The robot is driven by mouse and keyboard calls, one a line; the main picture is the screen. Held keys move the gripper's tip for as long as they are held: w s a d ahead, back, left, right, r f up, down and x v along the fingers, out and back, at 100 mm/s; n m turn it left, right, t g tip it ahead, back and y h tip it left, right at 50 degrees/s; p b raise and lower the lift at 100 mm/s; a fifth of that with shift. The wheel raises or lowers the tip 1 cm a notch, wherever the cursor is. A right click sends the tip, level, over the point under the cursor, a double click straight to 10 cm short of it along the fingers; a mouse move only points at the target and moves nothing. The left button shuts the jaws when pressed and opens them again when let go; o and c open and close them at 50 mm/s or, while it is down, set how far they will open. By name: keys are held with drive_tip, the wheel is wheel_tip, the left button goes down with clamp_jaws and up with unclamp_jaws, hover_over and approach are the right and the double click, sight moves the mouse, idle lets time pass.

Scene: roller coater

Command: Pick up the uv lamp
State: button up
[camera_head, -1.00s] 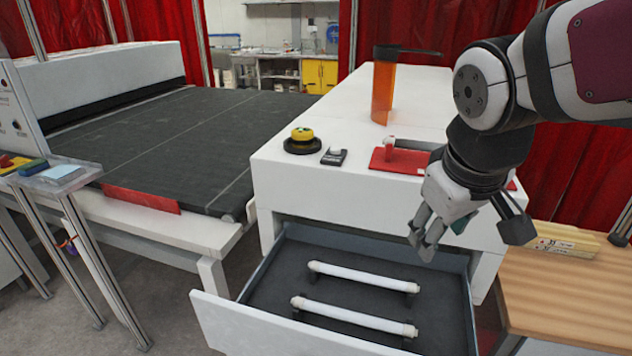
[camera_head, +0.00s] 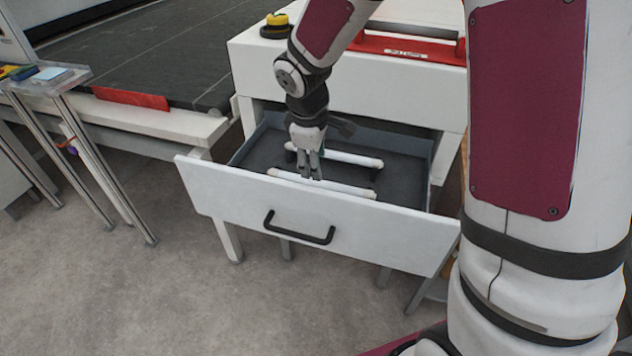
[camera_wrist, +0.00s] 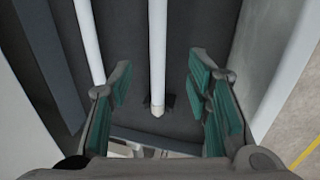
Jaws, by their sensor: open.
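Two white tube-shaped uv lamps lie in the open drawer (camera_head: 405,190) in the head view, the front lamp (camera_head: 345,188) nearer the drawer's front panel and the back lamp (camera_head: 350,157) behind it. My gripper (camera_head: 310,172) points down over the left part of the front lamp, open and empty. In the wrist view, the front lamp (camera_wrist: 157,50) runs between the spread green-padded fingers of my gripper (camera_wrist: 158,88), with one lamp end showing. The back lamp (camera_wrist: 88,40) passes left of the fingers and is partly hidden by one. I cannot tell the remaining height exactly.
The drawer's white front panel (camera_head: 230,195) with a black handle (camera_head: 300,230) stands close to my gripper. A red tray (camera_head: 410,47) and a yellow-topped button (camera_head: 276,24) sit on the cabinet above. The conveyor (camera_head: 150,60) is at the left. My arm hides the right side.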

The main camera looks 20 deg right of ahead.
sight(320, 184)
drive_tip(key=x, duration=0.9)
drive_tip(key=shift+w+d+f, duration=0.1)
drive_tip(key=shift+w+f, duration=0.05)
drive_tip(key=shift+f, duration=0.05)
drive_tip(key=shift+c, duration=0.2)
clamp_jaws()
